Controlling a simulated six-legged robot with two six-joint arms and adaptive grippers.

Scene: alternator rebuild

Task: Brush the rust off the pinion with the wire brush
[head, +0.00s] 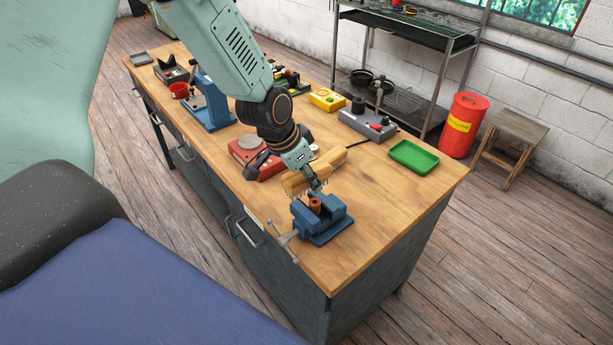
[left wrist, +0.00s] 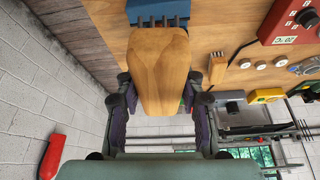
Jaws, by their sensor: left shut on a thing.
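My left gripper (head: 313,181) is shut on the wire brush (head: 296,184), a wooden block with dark bristles, held at a slant above the bench's near right part. In the left wrist view the brush's wooden back (left wrist: 158,72) fills the middle between the two fingers (left wrist: 160,108). A small rust-brown pinion (head: 315,204) stands upright in the blue vise (head: 333,222), just below the brush. Whether the bristles touch the pinion I cannot tell. The vise shows at the top of the left wrist view (left wrist: 158,10), where the brush hides the pinion. My right gripper is not in view.
A red box (head: 250,150) sits behind the brush. A green tray (head: 414,157), a grey unit (head: 367,124), a yellow box (head: 327,99) and a blue press (head: 208,108) stand farther back. The bench top (head: 395,200) is clear right of the vise.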

